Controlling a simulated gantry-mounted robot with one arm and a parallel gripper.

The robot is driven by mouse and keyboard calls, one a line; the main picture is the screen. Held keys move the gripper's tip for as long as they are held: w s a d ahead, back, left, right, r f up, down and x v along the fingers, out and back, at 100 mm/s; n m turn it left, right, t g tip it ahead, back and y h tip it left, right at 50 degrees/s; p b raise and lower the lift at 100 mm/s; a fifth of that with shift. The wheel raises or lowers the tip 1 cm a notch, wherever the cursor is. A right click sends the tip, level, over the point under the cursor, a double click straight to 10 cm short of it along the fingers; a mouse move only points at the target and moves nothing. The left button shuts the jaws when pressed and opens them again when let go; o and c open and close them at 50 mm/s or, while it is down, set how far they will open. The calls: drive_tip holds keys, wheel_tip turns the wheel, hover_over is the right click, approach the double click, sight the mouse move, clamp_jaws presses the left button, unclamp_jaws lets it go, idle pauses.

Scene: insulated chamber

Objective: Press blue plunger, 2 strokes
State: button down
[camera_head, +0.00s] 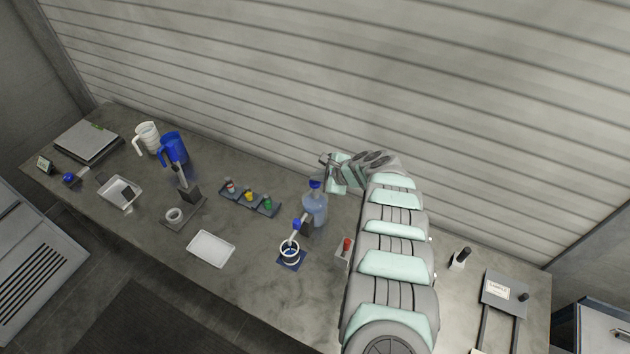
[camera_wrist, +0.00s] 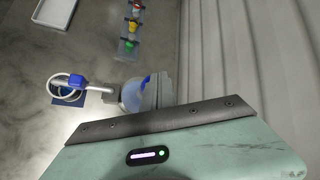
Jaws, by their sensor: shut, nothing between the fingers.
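A clear bluish dispenser bottle (camera_head: 315,209) stands on the bench with a blue plunger (camera_head: 315,185) on top. Its spout has a blue part (camera_head: 298,225) and reaches over a white-rimmed cup (camera_head: 290,252) on a dark blue pad (camera_head: 291,262). My gripper (camera_head: 326,159) shows just above the plunger in the head view, apart from it in the picture. In the wrist view my shut, empty fingers (camera_wrist: 158,92) overlap part of the bottle (camera_wrist: 131,97) and the blue top (camera_wrist: 147,80). I cannot tell the exact height gap.
A rack with small coloured-cap bottles (camera_head: 249,197) is left of the dispenser. A white tray (camera_head: 211,248) lies left of the cup. A box with a red button (camera_head: 345,248) stands close right, beside my arm. The ribbed wall (camera_head: 350,80) runs behind the bench.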

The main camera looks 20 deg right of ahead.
sight(317, 183)
drive_tip(key=shift+f+b, duration=1.2)
drive_tip(key=shift+f, duration=0.15)
idle(0.8)
drive_tip(key=shift+r, duration=0.1)
drive_tip(key=shift+s+r+p, duration=0.1)
drive_tip(key=shift+r+p, duration=1.5)
drive_tip(key=shift+r, duration=0.3)
drive_tip(key=shift+r, duration=0.15)
wheel_tip(317, 183, up, 3)
drive_tip(key=shift+r+p, duration=0.1)
drive_tip(key=shift+p, duration=0.9)
drive_tip(key=shift+r+p, duration=0.35)
drive_tip(key=shift+r, duration=0.5)
idle(0.3)
